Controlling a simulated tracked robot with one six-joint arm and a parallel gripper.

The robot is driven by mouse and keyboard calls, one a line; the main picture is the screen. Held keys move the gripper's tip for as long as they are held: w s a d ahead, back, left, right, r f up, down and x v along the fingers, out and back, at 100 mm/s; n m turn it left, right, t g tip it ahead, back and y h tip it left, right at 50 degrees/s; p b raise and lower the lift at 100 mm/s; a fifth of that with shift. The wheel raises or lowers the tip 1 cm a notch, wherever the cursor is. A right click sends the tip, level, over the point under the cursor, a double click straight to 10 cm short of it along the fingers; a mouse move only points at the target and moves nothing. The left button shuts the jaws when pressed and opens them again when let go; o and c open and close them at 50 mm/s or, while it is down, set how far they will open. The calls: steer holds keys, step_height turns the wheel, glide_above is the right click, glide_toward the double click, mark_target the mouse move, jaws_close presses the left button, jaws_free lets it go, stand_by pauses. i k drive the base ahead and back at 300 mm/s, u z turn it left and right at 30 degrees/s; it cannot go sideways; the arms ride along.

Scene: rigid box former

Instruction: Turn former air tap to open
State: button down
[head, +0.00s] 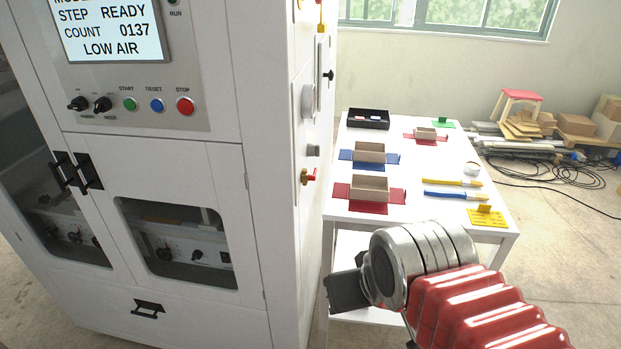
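The former is the tall white cabinet (268,200) filling the left half of the view. A small brass tap with a red handle (309,177) sits on its right side wall, about halfway up the picture. The handle points to the right and looks roughly level. The former's screen (108,30) reads STEP READY, COUNT 0137 and LOW AIR. My gripper (347,291) is low in the middle, below and to the right of the tap and apart from it. Its dark fingers are seen from the side, so their opening does not show. I see nothing held in it.
A white table (420,212) right of the former carries small boxes on blue and red sheets, a black tray (367,119), brushes and a yellow piece (486,216). Other fittings, including a grey knob (308,101), share the side wall. A stool (518,97) and boards stand behind.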

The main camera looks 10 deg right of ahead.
mark_target(310, 177)
steer(key=u, duration=0.95)
steer(key=k, duration=1.05)
steer(key=z, duration=0.6)
steer(key=i, duration=1)
steer(key=z, duration=0.1)
